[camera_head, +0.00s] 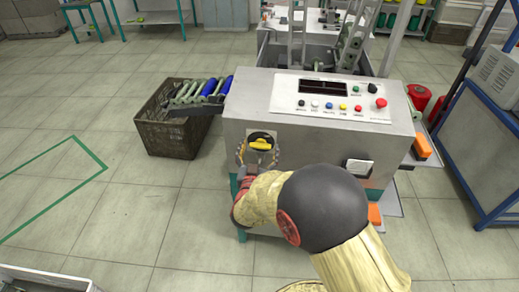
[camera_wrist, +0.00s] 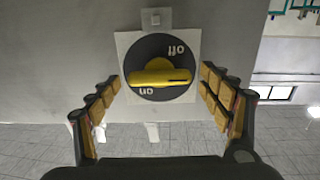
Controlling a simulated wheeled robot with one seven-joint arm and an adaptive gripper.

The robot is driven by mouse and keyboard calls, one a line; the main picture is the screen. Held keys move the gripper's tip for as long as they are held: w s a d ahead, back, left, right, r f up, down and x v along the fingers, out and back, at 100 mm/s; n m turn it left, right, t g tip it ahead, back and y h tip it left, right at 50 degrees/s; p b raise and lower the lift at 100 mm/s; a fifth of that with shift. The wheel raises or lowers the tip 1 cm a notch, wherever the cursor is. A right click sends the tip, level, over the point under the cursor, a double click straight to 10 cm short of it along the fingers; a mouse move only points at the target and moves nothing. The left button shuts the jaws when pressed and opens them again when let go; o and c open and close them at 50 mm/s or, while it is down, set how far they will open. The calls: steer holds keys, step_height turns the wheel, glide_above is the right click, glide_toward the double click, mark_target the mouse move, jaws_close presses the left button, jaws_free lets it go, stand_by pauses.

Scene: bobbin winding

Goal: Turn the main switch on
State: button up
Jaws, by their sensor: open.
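The main switch is a yellow knob (camera_wrist: 155,79) on a dark round dial (camera_wrist: 165,48) with a pale square plate. In the wrist view its "off" and "on" marks appear upside down, "off" above the knob and "on" below. The knob's handle lies about level, with a dark line toward its right end. In the head view the yellow knob (camera_head: 260,144) is on the machine's front, at the left. My gripper (camera_wrist: 160,83) is open, with one padded finger on each side of the dial. No clear contact with the knob shows.
The grey machine (camera_head: 240,98) has a panel of coloured buttons (camera_head: 343,108) on top and a white-faced part (camera_head: 358,168) at front right.

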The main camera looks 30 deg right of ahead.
steer(key=c, duration=1.2)
steer(key=shift+o, duration=0.2)
